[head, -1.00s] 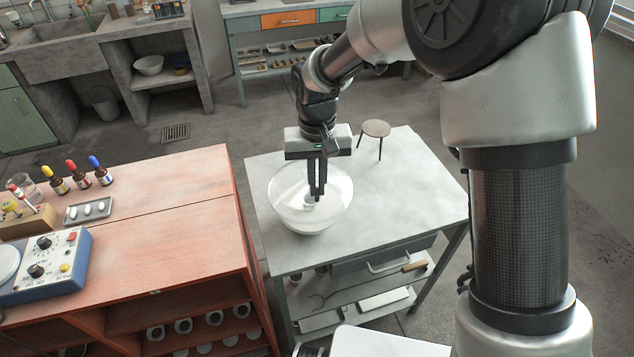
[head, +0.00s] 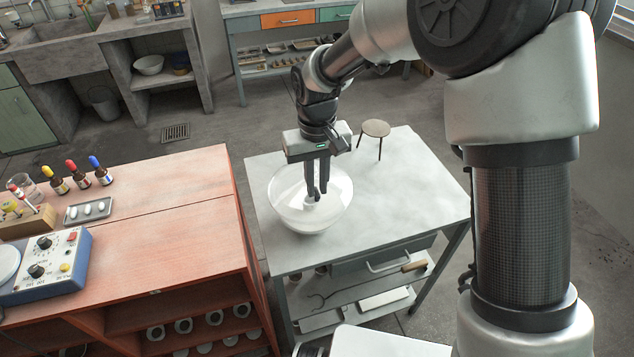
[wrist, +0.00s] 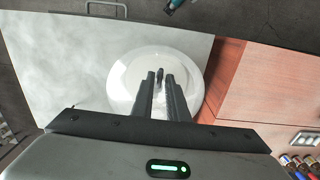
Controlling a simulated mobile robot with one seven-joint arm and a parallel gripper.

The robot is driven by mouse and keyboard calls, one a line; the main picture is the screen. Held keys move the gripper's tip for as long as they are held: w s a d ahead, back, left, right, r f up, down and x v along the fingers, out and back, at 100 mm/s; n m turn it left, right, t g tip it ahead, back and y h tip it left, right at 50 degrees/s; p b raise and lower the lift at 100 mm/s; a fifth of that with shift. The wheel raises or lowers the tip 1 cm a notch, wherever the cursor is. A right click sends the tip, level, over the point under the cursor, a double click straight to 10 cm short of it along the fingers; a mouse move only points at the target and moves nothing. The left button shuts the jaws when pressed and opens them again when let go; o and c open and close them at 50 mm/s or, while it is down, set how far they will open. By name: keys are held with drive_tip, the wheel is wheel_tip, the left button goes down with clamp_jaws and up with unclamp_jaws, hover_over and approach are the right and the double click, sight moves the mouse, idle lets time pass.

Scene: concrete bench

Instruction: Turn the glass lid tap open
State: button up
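The glass lid (head: 341,192) is a wide, clear, pale dome on a round vessel on the grey table. In the wrist view it is a white disc (wrist: 122,86). A small dark tap (wrist: 160,76) shows near its middle, between my fingertips. My gripper (head: 317,194) points down over the lid, fingers low at its centre. In the wrist view a narrow gap shows between the fingers (wrist: 160,84), and they look apart from the tap on both sides. The fingers hide part of the tap in the head view.
The table's right side (head: 425,195) is bare. A red-orange bench (head: 180,215) at left holds dropper bottles (head: 80,174), a small tray (head: 88,210) and a blue control box (head: 45,265).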

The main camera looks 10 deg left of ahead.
sight(317, 191)
drive_tip(key=shift+o, duration=0.9)
wheel_tip(317, 191, up, 17)
drive_tip(key=shift+r+p, duration=0.2)
drive_tip(key=shift+p, duration=0.2)
